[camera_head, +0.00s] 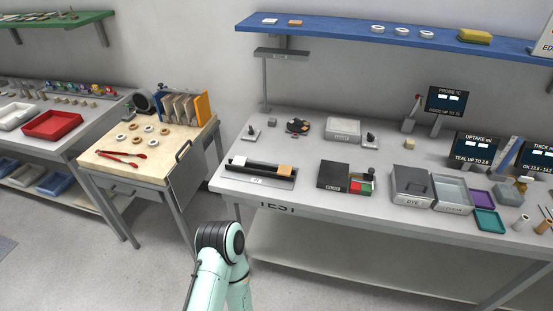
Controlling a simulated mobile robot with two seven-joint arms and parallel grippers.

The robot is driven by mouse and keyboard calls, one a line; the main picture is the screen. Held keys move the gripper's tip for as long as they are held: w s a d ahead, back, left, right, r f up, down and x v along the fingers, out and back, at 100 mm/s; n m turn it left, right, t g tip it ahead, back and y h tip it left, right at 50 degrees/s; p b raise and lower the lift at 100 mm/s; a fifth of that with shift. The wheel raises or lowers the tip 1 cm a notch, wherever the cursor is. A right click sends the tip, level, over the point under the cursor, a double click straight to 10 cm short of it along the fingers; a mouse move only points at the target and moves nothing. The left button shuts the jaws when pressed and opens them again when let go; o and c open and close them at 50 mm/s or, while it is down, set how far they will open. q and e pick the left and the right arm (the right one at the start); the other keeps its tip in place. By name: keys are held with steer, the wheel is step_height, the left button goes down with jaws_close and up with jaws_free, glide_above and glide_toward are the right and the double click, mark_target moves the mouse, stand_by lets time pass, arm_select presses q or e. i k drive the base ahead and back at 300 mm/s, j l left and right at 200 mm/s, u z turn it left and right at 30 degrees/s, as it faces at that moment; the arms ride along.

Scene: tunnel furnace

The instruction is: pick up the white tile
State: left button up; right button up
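A small flat white piece (269,21) lies on the left part of the blue wall shelf, beside an orange-brown one (295,23). Another small white piece (239,160) shows at the left end of a black holder on the bench marked TEST, with an orange piece (285,171) at its right end. I cannot tell which white piece is the task's tile. A mint arm of mine with a dark joint rises at the bottom centre, in front of the bench. Neither gripper shows, and nothing is seen held.
The blue shelf (400,37) runs above the grey bench (300,206). The bench carries a black box (333,176), a grey lidded box (411,186), trays and screens. A wooden-topped cart (150,165) with rings and red tongs stands left. Floor between cart and bench is clear.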

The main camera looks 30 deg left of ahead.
mark_target(238, 161)
steer(key=j+z, duration=0.25)
steer(key=z, duration=0.15)
steer(key=j+z, duration=0.35)
steer(key=k+j+z, duration=0.15)
steer(key=z, duration=0.25)
steer(key=k+j+z, duration=0.3)
steer(key=j, duration=0.15)
steer(key=k+j+z, duration=0.25)
steer(key=j, duration=0.15)
steer(key=k+j+z, duration=0.2)
steer(key=k+j, duration=0.55)
